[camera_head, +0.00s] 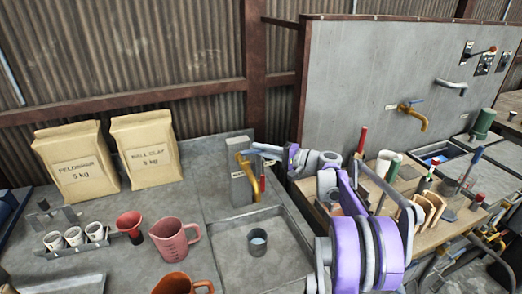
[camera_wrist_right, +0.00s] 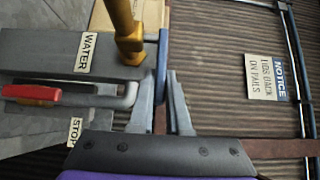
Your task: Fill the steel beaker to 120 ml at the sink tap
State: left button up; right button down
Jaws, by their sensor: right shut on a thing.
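The steel beaker (camera_head: 257,243) stands upright in the sink (camera_head: 287,270) below the tap. A pale surface shows inside it; I cannot read a level. The brass-yellow tap (camera_head: 242,162) sits on a grey post with a blue lever on top. My right gripper (camera_head: 272,152) reaches in from the right and is shut on the blue lever. In the right wrist view, the blue lever (camera_wrist_right: 161,65) lies between the fingertips (camera_wrist_right: 162,82), beside the yellow tap (camera_wrist_right: 128,42) and a WATER label (camera_wrist_right: 87,52). My left gripper is not in view.
A red-handled lever (camera_wrist_right: 32,93) and a STOP label (camera_wrist_right: 75,131) are near the tap. A tool bench (camera_head: 440,232) is right.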

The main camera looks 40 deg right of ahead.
jog(key=m+h, duration=0.1)
jog(key=s+m+t+h, duration=0.1)
jog(key=h, duration=0.1)
jog(key=shift+s+a+r+h, duration=0.1)
jog(key=shift+a+h, duration=0.2)
jog(key=shift+a, duration=0.05)
jog(key=shift+s+a+m+t+h+p, duration=0.1)
jog(key=shift+s+m+t+h+p, duration=0.1)
jog(key=shift+m+h, duration=0.35)
jog(key=shift+s+m+t+h+p, duration=0.1)
jog(key=shift+m+t+h+p, duration=0.1)
jog(key=shift+m+h, duration=0.35)
jog(key=c, duration=0.9)
grip_release()
jog(key=s, duration=0.3)
jog(key=s+d+b, duration=0.1)
jog(key=s, duration=0.6)
jog(key=shift+s+d, duration=0.2)
jog(key=shift+s, duration=0.2)
